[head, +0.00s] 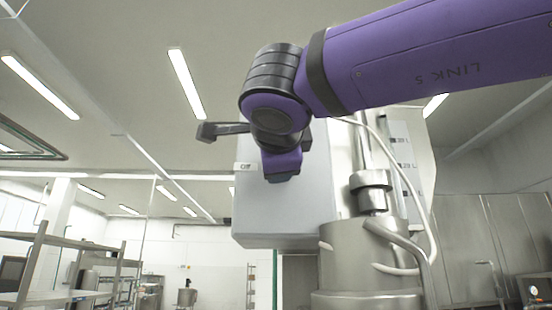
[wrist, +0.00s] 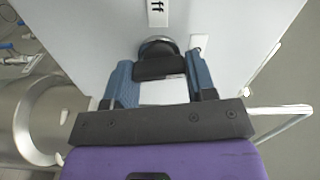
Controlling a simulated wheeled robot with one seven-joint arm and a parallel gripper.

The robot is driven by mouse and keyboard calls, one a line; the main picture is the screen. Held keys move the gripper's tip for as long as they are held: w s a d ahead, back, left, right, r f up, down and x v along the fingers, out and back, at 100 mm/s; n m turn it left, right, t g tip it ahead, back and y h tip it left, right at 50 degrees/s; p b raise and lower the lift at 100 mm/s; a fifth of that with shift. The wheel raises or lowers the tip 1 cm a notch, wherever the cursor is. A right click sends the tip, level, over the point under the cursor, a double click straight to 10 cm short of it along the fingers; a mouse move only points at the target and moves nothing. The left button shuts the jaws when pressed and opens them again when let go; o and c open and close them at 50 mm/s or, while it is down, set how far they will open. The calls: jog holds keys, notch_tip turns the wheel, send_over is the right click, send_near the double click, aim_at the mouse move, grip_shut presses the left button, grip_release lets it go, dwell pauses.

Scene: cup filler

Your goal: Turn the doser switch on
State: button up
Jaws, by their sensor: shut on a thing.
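The doser switch is a black knob (wrist: 160,62) on the face of a pale grey control box (head: 285,220). A white label (wrist: 157,12) above the knob in the wrist view shows the letters "ff"; in the head view the label (head: 245,167) reads "Off". My gripper (wrist: 159,70) has its blue fingers on either side of the knob and is shut on it. In the head view my gripper (head: 283,179) is in front of the box, and my purple wrist hides the knob there.
A large steel vessel (head: 368,265) with pipes and a white hose (head: 424,225) stands right of the box. Steel shelving (head: 75,265) stands at the far left. Open room shows left of and below the box.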

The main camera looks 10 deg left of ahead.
jog(key=shift+f+m, duration=0.1)
jog(key=shift+m, duration=0.8)
jog(key=o, duration=0.9)
jog(key=shift+o, duration=0.2)
jog(key=shift+s, duration=0.1)
jog(key=v, duration=1)
jog(key=shift+s, duration=0.35)
